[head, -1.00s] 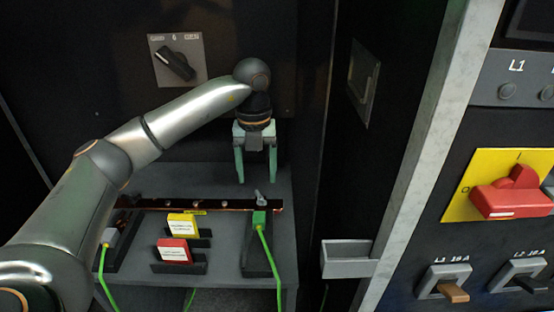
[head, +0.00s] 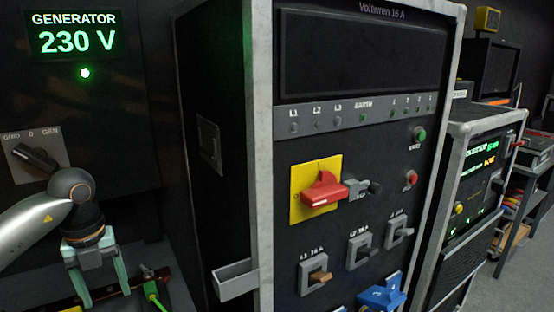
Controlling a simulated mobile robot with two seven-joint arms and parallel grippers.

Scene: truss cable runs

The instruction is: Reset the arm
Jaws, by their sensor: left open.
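My left arm comes in from the left edge. Its gripper (head: 104,296) points down at the lower left, with its two pale green fingers apart and nothing seen between them. The connector is just right of the fingers. The lower part of the shelf is cut off by the picture's edge. My right gripper is not in view.
A black cabinet with a red rotary switch (head: 324,190) on a yellow plate (head: 300,208) stands right of the arm. A grey bracket (head: 235,281) sticks out from its side. A selector switch (head: 36,158) is on the back panel, under a generator display (head: 74,36) reading 230 V.

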